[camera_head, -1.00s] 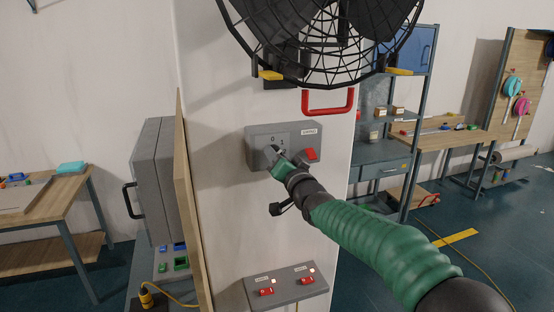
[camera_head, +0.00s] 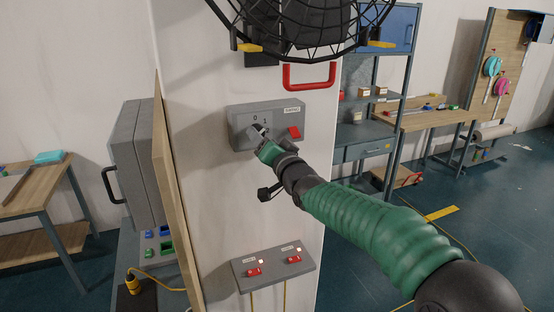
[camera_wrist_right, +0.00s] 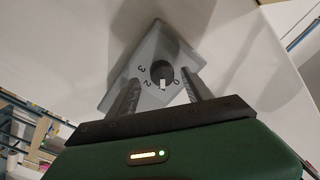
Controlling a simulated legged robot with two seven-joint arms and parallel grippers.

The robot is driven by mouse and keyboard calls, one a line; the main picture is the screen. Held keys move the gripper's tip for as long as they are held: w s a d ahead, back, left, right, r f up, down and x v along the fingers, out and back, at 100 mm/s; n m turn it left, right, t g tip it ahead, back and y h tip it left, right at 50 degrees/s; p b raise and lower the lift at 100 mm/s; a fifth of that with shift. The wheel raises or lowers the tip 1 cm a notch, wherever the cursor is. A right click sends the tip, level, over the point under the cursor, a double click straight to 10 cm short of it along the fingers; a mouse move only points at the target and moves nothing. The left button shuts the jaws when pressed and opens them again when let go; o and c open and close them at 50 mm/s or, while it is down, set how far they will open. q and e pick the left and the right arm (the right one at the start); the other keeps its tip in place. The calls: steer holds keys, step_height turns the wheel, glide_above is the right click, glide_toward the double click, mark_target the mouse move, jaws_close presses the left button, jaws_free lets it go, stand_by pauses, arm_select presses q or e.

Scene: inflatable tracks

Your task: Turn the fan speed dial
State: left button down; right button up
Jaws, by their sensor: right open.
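The fan speed dial (camera_wrist_right: 161,71) is a dark round knob with a pale pointer on a grey control box (camera_wrist_right: 150,48), marked with numbers including 0, 2 and 3. In the wrist view the pointer is turned toward the gripper's palm, near a partly hidden mark. My right gripper (camera_wrist_right: 160,78) is open, with one finger on each side of the dial. I cannot tell whether the fingers touch it. In the head view the gripper (camera_head: 259,131) covers most of the dial on the wall-mounted control box (camera_head: 240,117). My left gripper is not in view.
The fan's black cage (camera_head: 310,38) and a red handle (camera_head: 309,77) are above the box. A red switch (camera_head: 295,133) is at the box's right. A lower panel (camera_head: 275,268) carries two red switches. A wooden board edge (camera_head: 174,200) stands at the left.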

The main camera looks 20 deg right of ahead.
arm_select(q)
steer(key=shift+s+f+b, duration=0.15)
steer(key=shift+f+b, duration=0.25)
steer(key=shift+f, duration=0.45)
arm_select(e)
steer(key=s, duration=1.4)
steer(key=shift+d+f, duration=0.4)
steer(key=shift+d, duration=0.1)
